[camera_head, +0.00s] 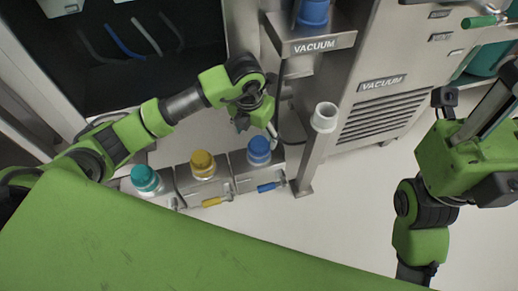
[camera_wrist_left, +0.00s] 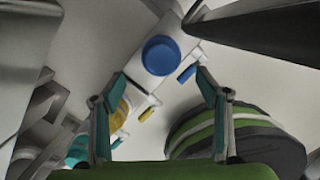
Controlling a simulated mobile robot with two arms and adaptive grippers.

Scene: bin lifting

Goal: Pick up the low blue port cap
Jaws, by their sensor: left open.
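The low blue port cap (camera_head: 259,146) sits upright on the right-hand block of a low row of ports. My left gripper (camera_head: 257,124) is just above and behind it in the head view, pointing down, apart from it. In the left wrist view the blue cap (camera_wrist_left: 160,55) shows ahead between the two spread fingertips of my open, empty left gripper (camera_wrist_left: 160,76). My right gripper (camera_head: 492,108) is at the right edge, far from the cap; its fingers are partly cut off.
A yellow cap (camera_head: 202,161) and a teal cap (camera_head: 145,179) stand left of the blue one. Blue (camera_head: 269,187) and yellow (camera_head: 212,202) handles project in front. A higher blue cap (camera_head: 313,12) sits above a VACUUM shelf (camera_head: 310,45). A post (camera_head: 317,150) stands close right.

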